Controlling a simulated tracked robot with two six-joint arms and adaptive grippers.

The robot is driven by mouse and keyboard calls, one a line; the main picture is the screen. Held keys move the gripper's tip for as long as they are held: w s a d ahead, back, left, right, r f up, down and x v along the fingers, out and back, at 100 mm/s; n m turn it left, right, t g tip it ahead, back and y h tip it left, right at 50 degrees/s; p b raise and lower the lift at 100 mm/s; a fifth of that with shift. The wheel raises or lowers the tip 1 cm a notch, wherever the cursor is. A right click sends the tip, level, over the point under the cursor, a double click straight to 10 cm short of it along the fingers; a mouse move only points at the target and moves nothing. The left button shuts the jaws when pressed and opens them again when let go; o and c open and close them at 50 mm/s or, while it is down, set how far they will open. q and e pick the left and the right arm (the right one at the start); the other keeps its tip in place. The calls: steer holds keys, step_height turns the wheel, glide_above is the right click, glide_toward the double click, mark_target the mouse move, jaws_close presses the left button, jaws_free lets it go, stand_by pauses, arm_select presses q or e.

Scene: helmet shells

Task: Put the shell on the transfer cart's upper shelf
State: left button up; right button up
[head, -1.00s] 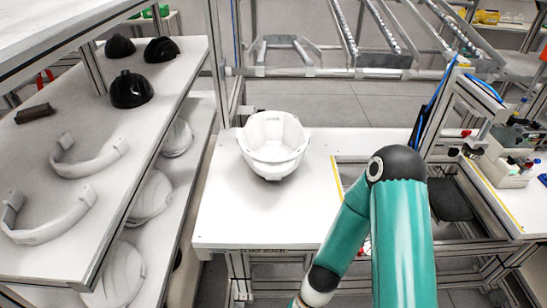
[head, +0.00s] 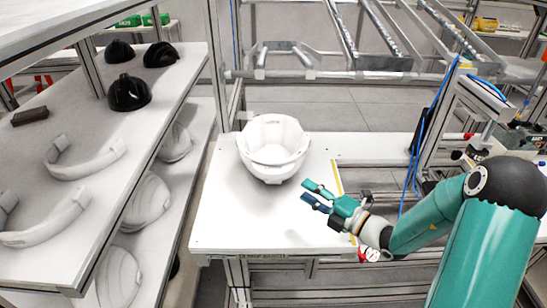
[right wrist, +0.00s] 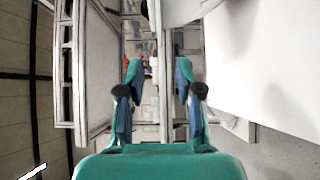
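A white helmet shell (head: 272,150) sits open side up on the white worktable (head: 225,215) in the head view, toward the table's far side. My right gripper (head: 312,195) is at the table's right part, to the right of the shell and nearer to me, apart from it. Its two fingers are spread with nothing between them. The gripper (right wrist: 157,85) also shows open and empty in the right wrist view. My left gripper is not in view. I cannot tell for sure which structure is the transfer cart.
A tiered rack at left has an upper shelf (head: 95,205) with black caps (head: 129,92) and pale curved bands (head: 85,160). White shells (head: 148,200) lie on its lower shelf. A metal post stands behind the table's left side. A roller frame (head: 380,62) is at the back.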

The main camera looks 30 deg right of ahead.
mark_target(280, 174)
steer(key=p+x, duration=0.2)
steer(key=x, duration=0.7)
steer(key=shift+w+a, duration=0.1)
steer(key=shift+w, duration=0.3)
steer(key=shift+w+a+f, duration=0.1)
steer(key=shift+w+a, duration=0.05)
steer(key=shift+w, duration=0.45)
jaws_close()
